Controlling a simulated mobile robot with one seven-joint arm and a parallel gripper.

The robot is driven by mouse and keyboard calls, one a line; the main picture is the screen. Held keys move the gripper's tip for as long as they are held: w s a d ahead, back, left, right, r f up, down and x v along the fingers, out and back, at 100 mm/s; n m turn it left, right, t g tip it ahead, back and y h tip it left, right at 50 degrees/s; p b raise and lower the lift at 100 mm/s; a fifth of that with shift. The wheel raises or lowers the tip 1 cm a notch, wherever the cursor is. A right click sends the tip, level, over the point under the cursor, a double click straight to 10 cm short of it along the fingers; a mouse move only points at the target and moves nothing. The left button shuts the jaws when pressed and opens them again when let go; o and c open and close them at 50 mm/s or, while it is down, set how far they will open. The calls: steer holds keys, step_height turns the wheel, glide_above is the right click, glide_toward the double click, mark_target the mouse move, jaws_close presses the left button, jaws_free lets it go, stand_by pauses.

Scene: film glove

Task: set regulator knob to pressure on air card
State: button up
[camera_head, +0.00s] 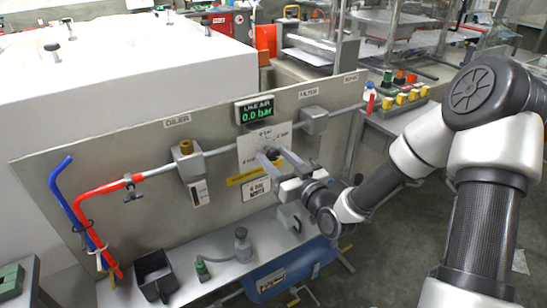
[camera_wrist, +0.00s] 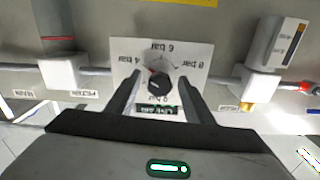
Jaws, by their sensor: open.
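The black regulator knob (camera_wrist: 158,86) sits on a white dial plate (camera_wrist: 190,52), which appears upside down in the wrist view with "bar" marks around it. My gripper (camera_wrist: 159,78) is open, one finger on each side of the knob; contact cannot be told. In the head view, my gripper (camera_head: 278,158) reaches the dial plate (camera_head: 252,142) and hides most of the knob. The display (camera_head: 254,110) above reads "LINE AIR 0.0 bar". A white card (camera_head: 257,188) below the plate carries small print, seemingly "6 bar"; a yellow strip (camera_head: 245,176) is above it.
The panel also carries an oiler (camera_head: 190,165) left of the dial and a filter (camera_head: 313,122) to its right, joined by pipe. Red and blue hoses (camera_head: 80,215) hang at the left. A black bin (camera_head: 155,275) stands on the ledge below. A blue tank (camera_head: 290,270) lies underneath.

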steer(key=shift+w+a, duration=0.35)
steer(key=shift+w, duration=0.15)
steer(key=c, duration=1)
steer(key=shift+c, duration=0.2)
steer(key=shift+m, duration=0.3)
steer(key=m, duration=0.5)
steer(key=shift+p, duration=0.35)
steer(key=m+p, duration=0.1)
steer(key=m, duration=0.5)
steer(key=shift+s+a, duration=0.1)
steer(key=shift+p, duration=0.3)
